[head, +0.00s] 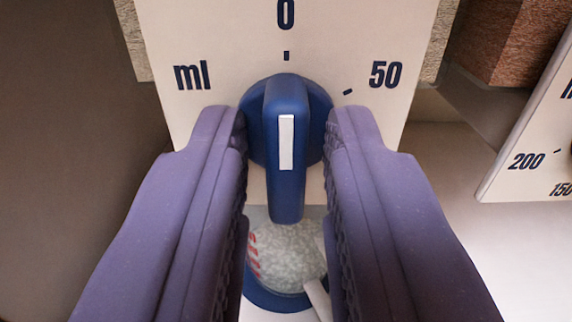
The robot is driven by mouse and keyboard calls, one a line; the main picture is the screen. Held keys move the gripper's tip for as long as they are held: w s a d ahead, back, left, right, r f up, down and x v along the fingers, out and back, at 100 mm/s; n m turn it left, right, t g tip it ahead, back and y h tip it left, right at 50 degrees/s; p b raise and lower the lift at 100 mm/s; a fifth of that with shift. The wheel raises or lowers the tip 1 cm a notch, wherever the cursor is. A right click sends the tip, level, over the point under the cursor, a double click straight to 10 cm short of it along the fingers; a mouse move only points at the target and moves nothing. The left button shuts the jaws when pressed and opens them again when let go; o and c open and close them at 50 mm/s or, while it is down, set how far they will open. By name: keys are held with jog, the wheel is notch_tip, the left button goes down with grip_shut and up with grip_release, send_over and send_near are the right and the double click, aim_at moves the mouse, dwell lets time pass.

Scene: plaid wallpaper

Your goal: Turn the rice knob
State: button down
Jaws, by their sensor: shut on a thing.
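The blue rice knob (287,195) has a white pointer stripe and sits on a white dial panel (215,40) marked ml, 0 and 50. Its stripe stands upright, in line with the tick under 0. My gripper (287,135) has one purple finger on each side of the knob's grip bar, shut on it. The fingers hide the lower left and lower right of the panel. Below the knob, partly hidden by it and my fingers, is a round container (285,258) with grainy pale contents and red marks.
A second white panel (530,150) marked 200 and 150 stands at the right edge, cut off by the frame. A brown block (520,45) is at the upper right. A pale surface lies at the lower right, and a dark brown area is at the left.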

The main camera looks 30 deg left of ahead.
jog(key=shift+f, duration=0.1)
dwell(0.3)
jog(key=c, duration=1.2)
grip_release()
jog(key=shift+s, duration=0.1)
jog(key=p+v, duration=0.1)
jog(key=v, duration=0.6)
jog(key=shift+s+d, duration=0.25)
